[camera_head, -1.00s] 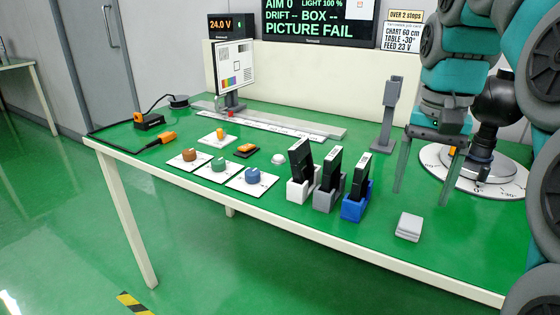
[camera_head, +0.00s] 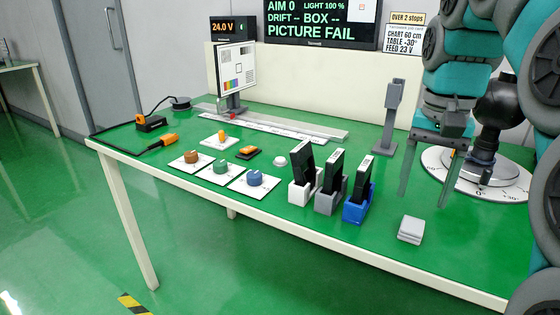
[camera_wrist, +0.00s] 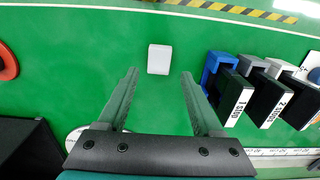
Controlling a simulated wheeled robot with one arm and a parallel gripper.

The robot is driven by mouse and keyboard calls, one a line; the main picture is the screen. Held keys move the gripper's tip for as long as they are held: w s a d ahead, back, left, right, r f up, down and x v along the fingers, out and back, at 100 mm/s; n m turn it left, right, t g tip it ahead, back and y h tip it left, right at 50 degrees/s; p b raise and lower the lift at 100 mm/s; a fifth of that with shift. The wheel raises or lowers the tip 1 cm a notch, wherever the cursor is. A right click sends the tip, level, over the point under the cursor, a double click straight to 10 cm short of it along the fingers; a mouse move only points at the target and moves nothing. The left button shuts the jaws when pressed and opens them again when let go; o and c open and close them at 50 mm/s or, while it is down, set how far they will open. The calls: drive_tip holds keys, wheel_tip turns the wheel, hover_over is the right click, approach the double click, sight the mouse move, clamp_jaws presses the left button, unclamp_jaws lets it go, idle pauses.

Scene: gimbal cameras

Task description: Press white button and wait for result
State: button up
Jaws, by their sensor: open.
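A small round white button (camera_head: 281,160) sits on the green table top, between the blue knob and the white holder. Nothing touches it. My gripper (camera_head: 426,200) hangs open and empty over the right part of the table, well to the right of the button. In the wrist view my gripper (camera_wrist: 160,75) shows two spread fingers with a pale block (camera_wrist: 159,59) lying beyond their tips. That pale block also shows near the table's front edge in the head view (camera_head: 411,228). The wall screen (camera_head: 320,20) reads "PICTURE FAIL", "AIM 0" and "LIGHT 100 %".
Black upright modules stand in white (camera_head: 300,193), grey (camera_head: 327,202) and blue (camera_head: 356,209) holders between my gripper and the button. Orange (camera_head: 190,156), green (camera_head: 220,166) and blue (camera_head: 254,178) knobs lie left of the button. A grey post (camera_head: 390,110) stands behind. A 24.0 V display (camera_head: 231,27) glows.

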clamp_jaws()
idle(0.3)
idle(1.1)
